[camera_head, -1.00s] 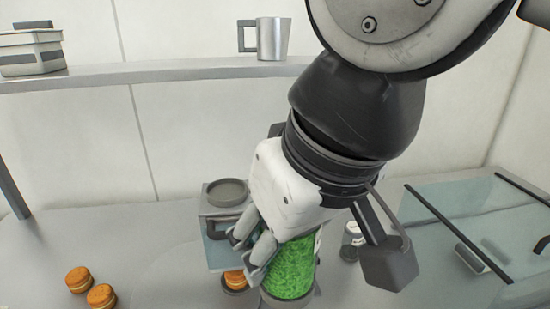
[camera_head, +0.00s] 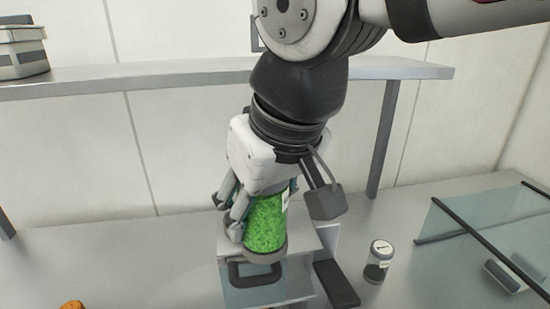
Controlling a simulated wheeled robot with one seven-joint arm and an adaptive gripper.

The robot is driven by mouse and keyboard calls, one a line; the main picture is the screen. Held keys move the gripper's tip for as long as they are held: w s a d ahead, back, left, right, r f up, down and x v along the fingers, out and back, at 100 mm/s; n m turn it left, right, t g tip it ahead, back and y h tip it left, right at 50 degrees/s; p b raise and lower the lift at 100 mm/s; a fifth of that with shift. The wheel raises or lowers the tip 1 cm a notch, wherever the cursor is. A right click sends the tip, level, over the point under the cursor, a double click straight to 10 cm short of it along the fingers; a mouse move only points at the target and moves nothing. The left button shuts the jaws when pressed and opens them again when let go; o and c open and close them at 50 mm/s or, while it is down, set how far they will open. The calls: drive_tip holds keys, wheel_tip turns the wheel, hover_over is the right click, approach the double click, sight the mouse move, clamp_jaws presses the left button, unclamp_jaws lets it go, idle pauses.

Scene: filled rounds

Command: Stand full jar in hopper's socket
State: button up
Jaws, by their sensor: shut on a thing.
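My gripper (camera_head: 240,208) is shut on a full jar (camera_head: 265,224) of bright green filling. The jar is nearly upright, tilted slightly, with its grey round end down. It is over the front part of the hopper (camera_head: 306,244), a grey box with a flat top and a clear front. I cannot tell whether the jar touches the hopper. The socket is not visible; the jar and gripper cover part of the hopper top. A dark handle-like loop (camera_head: 255,274) shows just below the jar.
A small labelled jar (camera_head: 378,262) with dark contents stands right of the hopper, near a dark flat bar (camera_head: 335,285). A glass-topped case (camera_head: 490,235) is at the right. A shelf (camera_head: 130,78) crosses behind my arm. The left counter is mostly clear; a bun (camera_head: 73,305) shows at the bottom edge.

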drive_tip(key=w+a, duration=0.1)
drive_tip(key=w, duration=0.2)
drive_tip(key=w+a, duration=0.1)
drive_tip(key=w, duration=0.2)
drive_tip(key=w+a+f, duration=0.1)
drive_tip(key=w, duration=0.2)
drive_tip(key=shift+a, duration=0.35)
drive_tip(key=shift+f, duration=1.65)
drive_tip(key=o, duration=1.4)
drive_tip(key=shift+f, duration=0.15)
drive_tip(key=shift+o, duration=0.2)
drive_tip(key=v, duration=1.2)
